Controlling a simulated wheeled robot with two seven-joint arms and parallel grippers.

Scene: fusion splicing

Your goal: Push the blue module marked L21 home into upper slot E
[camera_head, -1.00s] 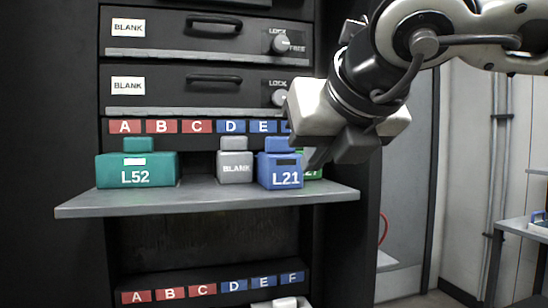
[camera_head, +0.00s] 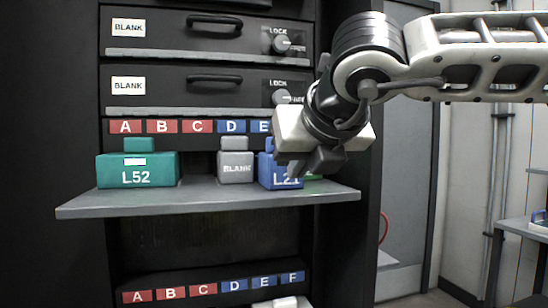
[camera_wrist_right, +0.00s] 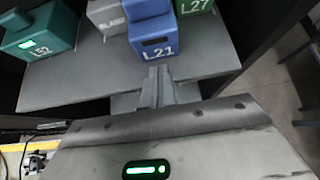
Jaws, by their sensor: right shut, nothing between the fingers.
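The blue module marked L21 (camera_head: 279,178) stands upright on the grey shelf below the upper label row, partly hidden behind my right gripper in the head view. It also shows in the right wrist view (camera_wrist_right: 154,38). The upper slot E label (camera_head: 260,126) is above it. My left gripper is not in view.
A grey BLANK module (camera_head: 235,168) stands just left of L21, and a teal L52 module (camera_head: 137,170) is further left. A green L27 module (camera_wrist_right: 193,5) is close on the right. The shelf (camera_head: 208,199) has a free front strip. Drawers with handles are above.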

